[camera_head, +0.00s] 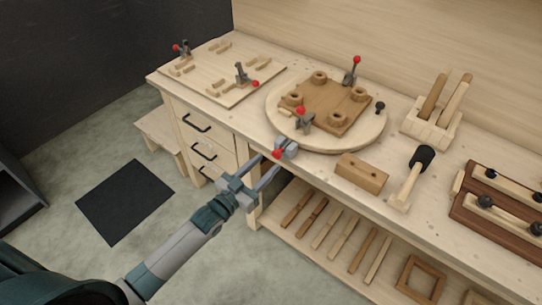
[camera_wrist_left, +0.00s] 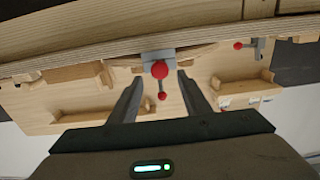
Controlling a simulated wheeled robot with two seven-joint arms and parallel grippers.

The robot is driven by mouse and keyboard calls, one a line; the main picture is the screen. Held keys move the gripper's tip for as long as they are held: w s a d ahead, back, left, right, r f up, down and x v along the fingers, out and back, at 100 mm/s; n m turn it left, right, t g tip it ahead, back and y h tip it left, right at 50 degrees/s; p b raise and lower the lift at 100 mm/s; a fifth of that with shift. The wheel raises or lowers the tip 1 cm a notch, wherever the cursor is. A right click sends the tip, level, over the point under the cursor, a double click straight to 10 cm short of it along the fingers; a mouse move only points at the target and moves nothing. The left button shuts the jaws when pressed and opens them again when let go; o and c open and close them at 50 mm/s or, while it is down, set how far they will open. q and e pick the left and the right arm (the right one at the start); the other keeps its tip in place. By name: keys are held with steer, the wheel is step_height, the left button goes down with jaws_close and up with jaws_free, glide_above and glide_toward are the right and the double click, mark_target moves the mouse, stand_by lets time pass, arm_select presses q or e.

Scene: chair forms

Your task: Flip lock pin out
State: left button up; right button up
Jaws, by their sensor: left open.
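The lock pin shows as a red ball (camera_head: 277,154) at a grey block (camera_head: 289,146) on the bench's front edge, beside the round turntable (camera_head: 345,143). My left gripper (camera_head: 270,168) is open in front of it. In the left wrist view the red ball (camera_wrist_left: 160,70) and grey block (camera_wrist_left: 157,55) lie just beyond the gap between the two open fingers (camera_wrist_left: 160,88). I see no contact. A brown board (camera_head: 335,105) on the turntable carries round posts and two clamps with red knobs. My right gripper is not in view.
A clamp board (camera_head: 222,85) lies on the bench at the left. A wooden block (camera_head: 361,174), a mallet (camera_head: 412,178) and a tool holder (camera_head: 432,124) stand right of the turntable. Drawers with black handles (camera_head: 203,150) and a lower shelf with wooden strips (camera_head: 325,232) are below.

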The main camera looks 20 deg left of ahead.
mark_target(275, 156)
arm_select(q)
steer(key=shift+p+x, duration=0.35)
steer(key=shift+x, duration=1.45)
jaws_close()
steer(key=shift+s, duration=0.25)
steer(key=v, duration=0.2)
steer(key=shift+s+a, duration=0.1)
steer(key=shift+s, duration=0.15)
jaws_free()
steer(key=shift+w, duration=0.1)
